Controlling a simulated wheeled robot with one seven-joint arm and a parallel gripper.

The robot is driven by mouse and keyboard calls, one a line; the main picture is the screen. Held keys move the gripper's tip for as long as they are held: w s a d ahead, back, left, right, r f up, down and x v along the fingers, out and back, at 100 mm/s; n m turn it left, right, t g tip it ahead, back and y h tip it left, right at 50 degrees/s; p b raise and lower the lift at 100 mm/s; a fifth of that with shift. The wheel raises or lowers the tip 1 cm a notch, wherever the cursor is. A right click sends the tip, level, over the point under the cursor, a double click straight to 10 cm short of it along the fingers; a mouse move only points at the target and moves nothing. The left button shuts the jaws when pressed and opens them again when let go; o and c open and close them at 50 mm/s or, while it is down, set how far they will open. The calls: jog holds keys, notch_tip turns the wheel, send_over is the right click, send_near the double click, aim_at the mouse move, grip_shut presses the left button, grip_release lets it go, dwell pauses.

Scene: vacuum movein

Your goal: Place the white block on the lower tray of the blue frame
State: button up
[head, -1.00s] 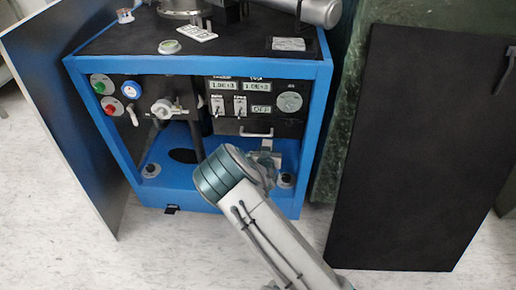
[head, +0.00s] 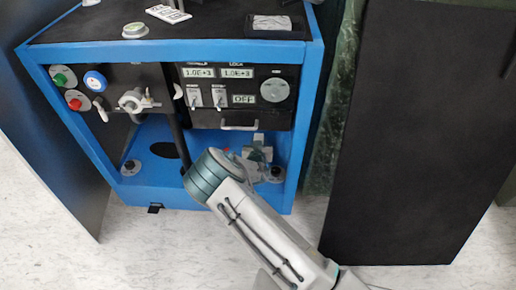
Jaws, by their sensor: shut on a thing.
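The blue frame (head: 35,70) is an open-fronted cabinet filling the left and middle of the head view. Its lower tray (head: 155,189) is a blue floor with a dark round hole and dark knobs near its front corners. My arm reaches in from the lower right. My gripper (head: 258,154) is at the right part of the lower tray, partly hidden behind my wrist. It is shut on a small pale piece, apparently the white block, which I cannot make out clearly. I cannot tell whether it touches the tray.
A panel with displays and switches (head: 235,95) hangs above the tray's right half. A dark vertical pipe (head: 176,130) and a valve (head: 135,100) stand left of my wrist. A dark door (head: 45,150) is open at the left. A large black panel (head: 415,140) stands at the right.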

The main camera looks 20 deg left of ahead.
jog(key=shift+f, duration=0.8)
jog(key=shift+f, duration=0.1)
jog(key=o, duration=1)
jog(key=shift+f, duration=0.1)
jog(key=shift+r, duration=0.2)
jog(key=p+v, duration=0.5)
jog(key=v, duration=0.7)
